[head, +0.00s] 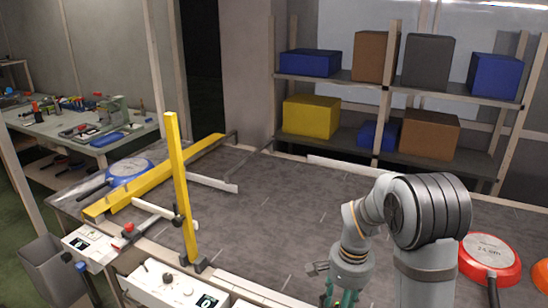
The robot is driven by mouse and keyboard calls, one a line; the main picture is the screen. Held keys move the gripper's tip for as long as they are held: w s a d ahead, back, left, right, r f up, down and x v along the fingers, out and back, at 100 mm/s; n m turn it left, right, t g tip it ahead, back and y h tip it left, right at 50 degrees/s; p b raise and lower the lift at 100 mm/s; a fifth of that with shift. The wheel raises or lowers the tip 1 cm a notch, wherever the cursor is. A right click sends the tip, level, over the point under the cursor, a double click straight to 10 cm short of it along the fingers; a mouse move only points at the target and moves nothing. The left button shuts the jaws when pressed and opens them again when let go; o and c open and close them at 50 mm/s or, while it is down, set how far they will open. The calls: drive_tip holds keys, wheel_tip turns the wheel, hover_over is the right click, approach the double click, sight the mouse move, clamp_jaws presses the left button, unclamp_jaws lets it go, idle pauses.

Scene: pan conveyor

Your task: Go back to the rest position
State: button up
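My arm is in the lower right of the head view, bent with its wrist pointing down. A blue pan (129,168) lies at the far left end of the dark conveyor surface (290,205).
A yellow upright post (181,185) and a yellow bar (165,178) stand at the conveyor's left. White control boxes (170,285) line the front edge. An orange pan (542,275) shows at the right edge. Shelves with boxes (311,116) stand behind. The conveyor's middle is clear.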

drive_tip(key=shift+r+n+p, duration=0.2)
drive_tip(key=shift+n+p, duration=0.2)
drive_tip(key=shift+n, duration=0.6)
